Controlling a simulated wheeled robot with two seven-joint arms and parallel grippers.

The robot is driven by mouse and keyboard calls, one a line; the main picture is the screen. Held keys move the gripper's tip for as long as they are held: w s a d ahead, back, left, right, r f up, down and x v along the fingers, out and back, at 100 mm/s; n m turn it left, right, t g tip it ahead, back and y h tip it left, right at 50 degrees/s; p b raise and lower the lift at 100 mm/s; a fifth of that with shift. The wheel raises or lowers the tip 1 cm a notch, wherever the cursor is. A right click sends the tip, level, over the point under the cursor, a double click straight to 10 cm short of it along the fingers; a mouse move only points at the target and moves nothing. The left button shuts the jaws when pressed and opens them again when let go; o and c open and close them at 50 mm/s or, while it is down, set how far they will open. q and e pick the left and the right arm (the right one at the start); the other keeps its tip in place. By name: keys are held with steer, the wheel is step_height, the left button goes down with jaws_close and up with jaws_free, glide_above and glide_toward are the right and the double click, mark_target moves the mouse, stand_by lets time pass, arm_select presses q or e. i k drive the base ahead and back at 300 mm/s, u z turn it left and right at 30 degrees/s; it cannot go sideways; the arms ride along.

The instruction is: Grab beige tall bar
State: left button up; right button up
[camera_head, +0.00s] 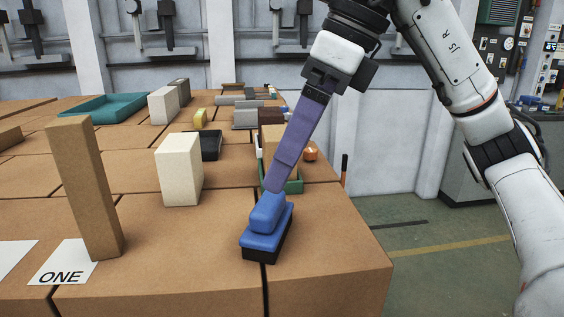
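A tall tan-beige bar (85,190) stands upright at the near left of the brown surface, its base at the corner of a white card marked ONE (62,268). A shorter cream block (179,170) stands upright to its right. My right gripper (326,82) is above the right part of the surface, well away from the tall bar. Its dark jaws are shut on the upper end of a long purple bar (303,130), which slants down to a blue brush-like piece (267,227) with a black underside. I cannot tell whether those two are joined. My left gripper is out of view.
A teal tray (110,107) lies at the back left. Another cream block (163,106), a black box (211,146) and a green container (294,186) stand farther back.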

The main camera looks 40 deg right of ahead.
mark_target(74, 146)
steer(key=k, duration=1)
